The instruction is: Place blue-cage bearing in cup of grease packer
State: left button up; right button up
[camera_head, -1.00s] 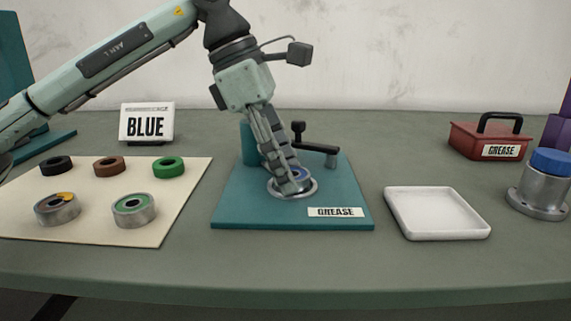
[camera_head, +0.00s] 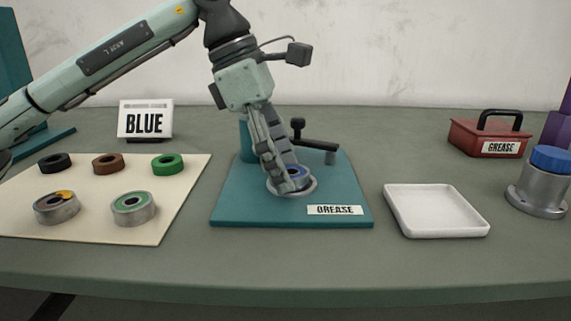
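The grease packer is a teal plate (camera_head: 236,206) with a round metal cup (camera_head: 306,190) and a GREASE label on its front edge. The blue-cage bearing (camera_head: 299,172) shows as a blue ring at the cup, mostly covered by the fingers. It looks to be in the cup, but how deep it sits is hidden. My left gripper (camera_head: 287,186) points down with its fingertips at the bearing. The fingers overlap in this view, so their grip on the bearing cannot be made out. My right gripper is not in view.
A cream mat (camera_head: 92,226) at left holds several rings and bearings, with a BLUE sign (camera_head: 146,120) behind. A black lever (camera_head: 315,144) stands behind the cup. A white tray (camera_head: 437,226), a red grease box (camera_head: 488,138) and a blue-topped metal fixture (camera_head: 540,188) are at right.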

pick_arm(q)
jog(key=v, duration=0.6)
jog(key=shift+d+r, duration=0.1)
jog(key=v, duration=0.6)
jog(key=shift+r+p, duration=0.2)
jog(key=shift+p, duration=0.1)
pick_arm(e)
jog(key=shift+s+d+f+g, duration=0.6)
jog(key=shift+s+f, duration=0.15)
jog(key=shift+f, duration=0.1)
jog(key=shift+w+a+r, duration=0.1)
